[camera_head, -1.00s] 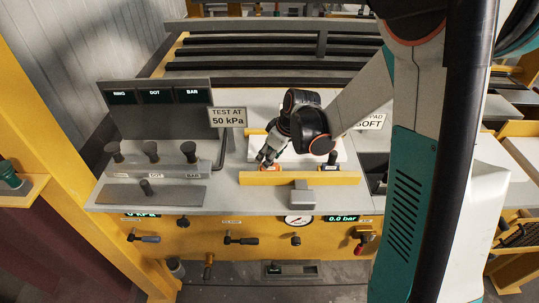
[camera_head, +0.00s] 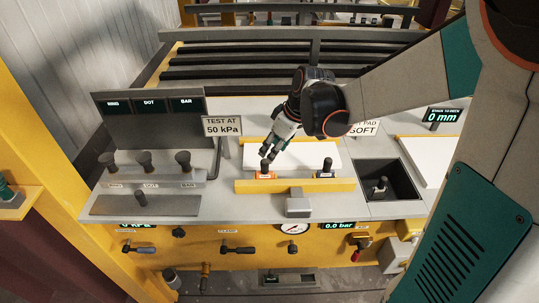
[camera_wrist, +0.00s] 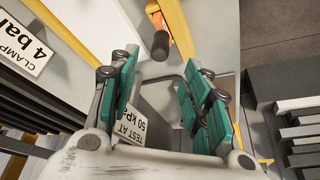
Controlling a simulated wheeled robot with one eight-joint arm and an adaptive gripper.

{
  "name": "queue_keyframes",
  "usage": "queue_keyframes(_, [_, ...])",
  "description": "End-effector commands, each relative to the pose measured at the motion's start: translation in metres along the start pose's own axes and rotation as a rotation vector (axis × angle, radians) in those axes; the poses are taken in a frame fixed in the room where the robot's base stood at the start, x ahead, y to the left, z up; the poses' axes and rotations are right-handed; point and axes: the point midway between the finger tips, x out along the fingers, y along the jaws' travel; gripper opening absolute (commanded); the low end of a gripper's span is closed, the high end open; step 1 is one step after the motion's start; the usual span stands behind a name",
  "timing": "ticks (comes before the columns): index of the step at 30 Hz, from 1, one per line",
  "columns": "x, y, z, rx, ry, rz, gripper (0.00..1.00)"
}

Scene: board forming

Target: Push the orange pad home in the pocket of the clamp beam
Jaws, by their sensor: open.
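The orange pad (camera_head: 265,176) with its dark knob sits at the left part of the yellow clamp beam (camera_head: 300,187). How deep it sits in the pocket I cannot tell. In the wrist view the orange pad (camera_wrist: 183,38) shows at the top, with its dark knob (camera_wrist: 160,45) pointing toward my fingers. My gripper (camera_head: 268,155) is open and empty, just above and behind the knob in the head view. In the wrist view my gripper (camera_wrist: 157,64) has its teal fingers spread, with the knob beyond the gap between their tips, apart from them.
A second dark knob (camera_head: 327,164) stands farther right on the beam. A grey block (camera_head: 298,206) lies in front of the beam. The TEST AT 50 kPa sign (camera_head: 222,126) stands to the left. A dark open bin (camera_head: 390,178) is at the right.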

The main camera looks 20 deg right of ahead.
Motion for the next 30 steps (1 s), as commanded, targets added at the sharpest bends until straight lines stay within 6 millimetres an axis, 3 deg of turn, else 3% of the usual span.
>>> queue_keyframes(3, [-0.015, 0.0, 0.0, 0.001, 0.0, 0.0, 0.44])
queue_keyframes(9, [-0.025, 0.0, 0.0, 0.0, 0.0, 0.0, 0.44])
queue_keyframes(24, [-0.025, -0.001, 0.0, 0.002, 0.0, 0.001, 0.44])
queue_keyframes(30, [-0.024, -0.021, 0.014, 0.05, 0.004, 0.032, 0.44])
